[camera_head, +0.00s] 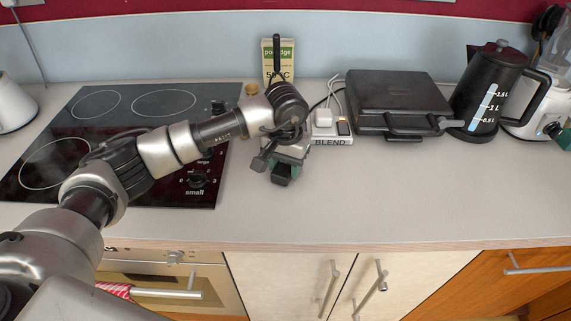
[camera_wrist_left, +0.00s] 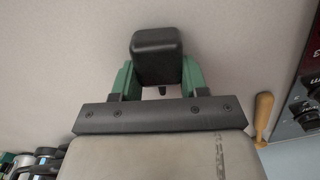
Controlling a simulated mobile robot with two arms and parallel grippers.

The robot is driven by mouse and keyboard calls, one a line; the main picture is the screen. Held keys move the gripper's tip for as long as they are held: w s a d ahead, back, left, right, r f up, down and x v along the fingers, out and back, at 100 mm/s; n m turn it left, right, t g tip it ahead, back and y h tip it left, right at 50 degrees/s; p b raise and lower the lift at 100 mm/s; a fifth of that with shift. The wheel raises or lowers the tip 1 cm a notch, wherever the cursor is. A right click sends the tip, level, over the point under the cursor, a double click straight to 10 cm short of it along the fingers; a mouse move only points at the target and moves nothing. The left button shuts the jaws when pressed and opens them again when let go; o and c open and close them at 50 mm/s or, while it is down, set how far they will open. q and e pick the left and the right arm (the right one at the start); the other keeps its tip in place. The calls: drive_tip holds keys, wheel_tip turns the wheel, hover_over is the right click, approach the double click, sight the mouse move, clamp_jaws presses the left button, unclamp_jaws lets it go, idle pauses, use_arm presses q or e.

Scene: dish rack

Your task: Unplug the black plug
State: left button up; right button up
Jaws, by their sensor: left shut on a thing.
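The black plug (camera_wrist_left: 157,58) is a dark block between the green fingers of my left gripper (camera_wrist_left: 156,75) in the left wrist view. In the head view my left gripper (camera_head: 283,168) is over the front part of the counter, shut on the plug (camera_head: 281,174). The plug is clear of the power strip (camera_head: 332,141), which stands further back and to the right, labelled BLEND. A white plug (camera_head: 324,117) sits in the strip. My right gripper is not in view.
The black hob (camera_head: 75,150) lies to the left. A black grill (camera_head: 398,95), a dark kettle (camera_head: 486,90) and a white blender (camera_head: 540,100) stand at the right. A porridge box (camera_head: 286,58) stands at the back. The front right counter (camera_head: 400,200) is clear.

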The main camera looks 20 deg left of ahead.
use_arm(q)
drive_tip(key=shift+f, duration=0.1)
drive_tip(key=o, duration=1.3)
wheel_tip(320, 180, up, 11)
drive_tip(key=shift+f+b, duration=0.1)
drive_tip(key=shift+b, duration=0.85)
clamp_jaws()
